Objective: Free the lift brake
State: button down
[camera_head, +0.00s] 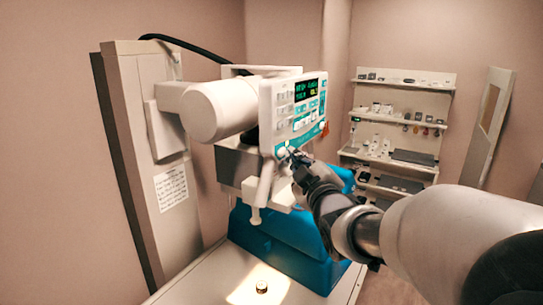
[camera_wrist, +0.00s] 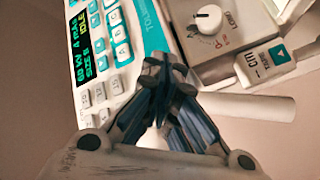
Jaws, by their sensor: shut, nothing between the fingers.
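The X-ray head's control panel (camera_head: 293,112) faces right on the arm of a wall column (camera_head: 150,150). In the wrist view the panel (camera_wrist: 112,50) fills the upper left, with a lit display (camera_wrist: 85,50) reading IDLE and a teal strip (camera_wrist: 148,25) with partly hidden lettering. My gripper (camera_head: 291,153) is at the panel's lower edge, its fingers shut and empty. In the wrist view the gripper (camera_wrist: 164,78) overlaps the end of the teal strip; whether it touches is unclear. No control readable as the lift brake shows; part of the panel is hidden behind the fingers.
A white knob (camera_wrist: 208,18) and a tape block (camera_wrist: 265,60) sit right of the fingers. Shelves (camera_head: 400,125) stand at the back.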

jog(key=shift+s+d, duration=0.1)
jog(key=shift+d, duration=0.05)
jog(key=s+d+b, duration=0.1)
jog(key=s+d, duration=0.2)
jog(key=d, duration=0.2)
jog(key=shift+s, duration=0.3)
jog(key=shift+a, duration=0.1)
jog(key=s+a+f+m+g+h+b, duration=0.1)
jog(key=s+f+m+g+b, duration=0.4)
jog(key=s+f, duration=1.2)
jog(key=s+a+f+m+g+h+b, duration=0.1)
jog(key=s+f+m+g+b, duration=0.5)
jog(key=s+f, duration=1.1)
jog(key=g+b, duration=0.3)
jog(key=b, duration=0.1)
jog(key=shift+s+a+f+h, duration=0.15)
jog(key=shift+a+f+h, duration=0.05)
jog(key=shift+f+h, duration=0.1)
